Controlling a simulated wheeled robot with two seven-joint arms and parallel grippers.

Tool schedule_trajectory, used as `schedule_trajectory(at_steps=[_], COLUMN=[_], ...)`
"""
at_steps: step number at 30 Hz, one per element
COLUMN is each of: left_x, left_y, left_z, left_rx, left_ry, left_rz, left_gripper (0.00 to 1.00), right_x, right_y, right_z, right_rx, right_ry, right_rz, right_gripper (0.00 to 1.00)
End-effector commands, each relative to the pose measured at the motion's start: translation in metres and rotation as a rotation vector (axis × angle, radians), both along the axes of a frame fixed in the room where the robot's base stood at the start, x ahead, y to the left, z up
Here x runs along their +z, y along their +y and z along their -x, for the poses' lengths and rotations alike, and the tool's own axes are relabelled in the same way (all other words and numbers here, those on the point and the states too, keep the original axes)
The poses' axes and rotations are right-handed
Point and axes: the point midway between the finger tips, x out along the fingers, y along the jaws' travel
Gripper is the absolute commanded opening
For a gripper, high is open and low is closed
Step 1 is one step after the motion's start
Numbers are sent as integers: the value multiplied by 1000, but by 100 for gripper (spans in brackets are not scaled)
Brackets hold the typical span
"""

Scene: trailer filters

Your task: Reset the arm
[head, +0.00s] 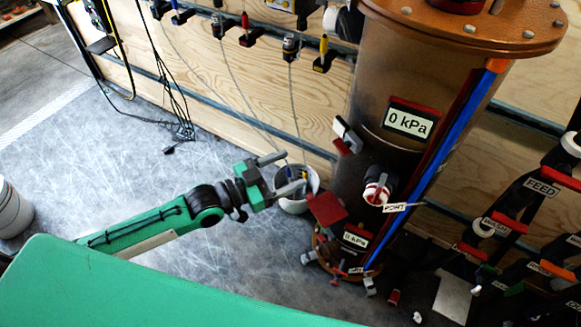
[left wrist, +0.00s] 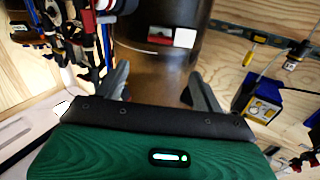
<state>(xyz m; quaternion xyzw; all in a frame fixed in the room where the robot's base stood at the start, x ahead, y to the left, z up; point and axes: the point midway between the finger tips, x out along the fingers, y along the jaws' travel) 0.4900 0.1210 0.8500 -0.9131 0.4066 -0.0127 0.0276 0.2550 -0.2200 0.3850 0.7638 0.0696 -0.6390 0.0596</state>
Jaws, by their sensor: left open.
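My left arm (head: 150,222) is green and reaches in from the left in the head view. Its gripper (head: 277,176) is open over a small white bucket (head: 297,204), left of the big brown cylinder (head: 385,75). In the left wrist view the two grey fingers (left wrist: 158,90) stand wide apart with nothing between them, and the cylinder (left wrist: 155,70) rises beyond them. My right gripper does not show in either view.
A wooden panel (head: 190,75) with hanging tools stands behind. Black pipes with red handles and a FEED label (head: 540,186) crowd the right side. A white bucket (head: 12,208) stands at the far left.

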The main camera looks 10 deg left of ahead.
Motion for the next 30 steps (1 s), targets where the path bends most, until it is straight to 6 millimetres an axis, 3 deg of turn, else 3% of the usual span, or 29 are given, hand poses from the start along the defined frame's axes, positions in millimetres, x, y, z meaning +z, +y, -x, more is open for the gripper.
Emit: schedule_trajectory(at_steps=[13,17,20,24,27,30], left_x=[-1,-20,-56,-135,-197,-261], left_y=[0,10,29,69,99,126], left_z=[-1,-14,-34,-53,-49,-28], left_rx=[3,46,125,266,358,437], left_ry=[2,26,73,188,288,407], left_rz=[-2,-27,-72,-168,-239,-312], left_gripper=[69,69,69,69,69,69], right_x=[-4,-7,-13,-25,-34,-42], right_y=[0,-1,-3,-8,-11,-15], right_z=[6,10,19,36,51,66], right_rx=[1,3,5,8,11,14], right_ry=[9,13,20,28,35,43], right_rz=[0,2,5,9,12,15], right_gripper=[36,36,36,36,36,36])
